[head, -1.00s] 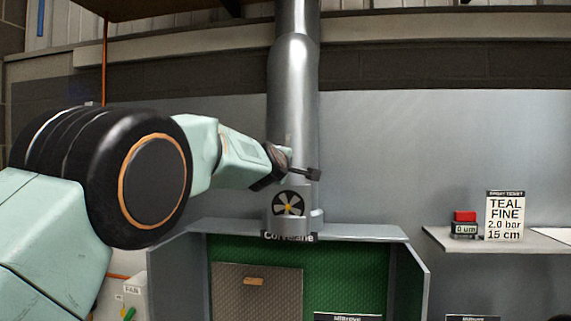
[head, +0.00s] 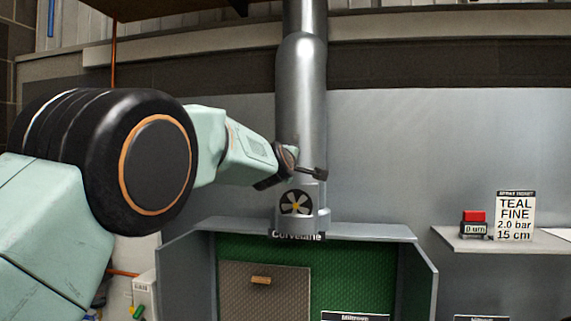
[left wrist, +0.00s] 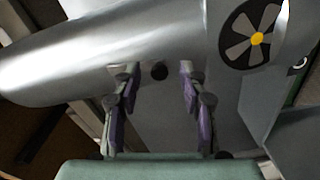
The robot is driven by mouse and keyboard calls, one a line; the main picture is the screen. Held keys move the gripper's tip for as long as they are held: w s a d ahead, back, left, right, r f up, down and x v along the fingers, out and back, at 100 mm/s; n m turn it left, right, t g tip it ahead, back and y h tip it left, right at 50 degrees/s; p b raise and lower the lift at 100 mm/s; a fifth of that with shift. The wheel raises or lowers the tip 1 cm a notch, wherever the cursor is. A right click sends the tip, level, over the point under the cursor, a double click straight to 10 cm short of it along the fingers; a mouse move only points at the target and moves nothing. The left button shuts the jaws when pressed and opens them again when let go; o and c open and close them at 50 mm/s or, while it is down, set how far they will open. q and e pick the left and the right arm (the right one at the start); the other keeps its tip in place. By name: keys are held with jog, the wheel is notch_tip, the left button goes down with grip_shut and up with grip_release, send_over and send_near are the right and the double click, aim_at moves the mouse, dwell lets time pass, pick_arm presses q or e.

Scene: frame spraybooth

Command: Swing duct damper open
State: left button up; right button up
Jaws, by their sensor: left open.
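The silver duct (head: 301,105) rises from the top of the spray booth, with a fan emblem (head: 296,202) low on its front. A dark bar with a blocky end (head: 314,172), apparently the damper lever, sticks out to the right across the duct above the emblem. My left gripper (head: 290,158) is at the duct, beside this bar; its fingers are hard to make out there. In the left wrist view my left gripper (left wrist: 158,82) is open, its two fingers apart. A dark round knob (left wrist: 159,71) shows between the fingertips, not gripped. My right gripper is not in view.
The booth (head: 410,232) with a green inside stands below the duct. A shelf (head: 470,242) at the right holds a gauge with a red top (head: 474,222) and a spray ticket (head: 515,215). The wall right of the duct is clear.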

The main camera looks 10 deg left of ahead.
pick_arm(q)
jog(key=s, duration=1.1)
jog(key=shift+s, duration=0.15)
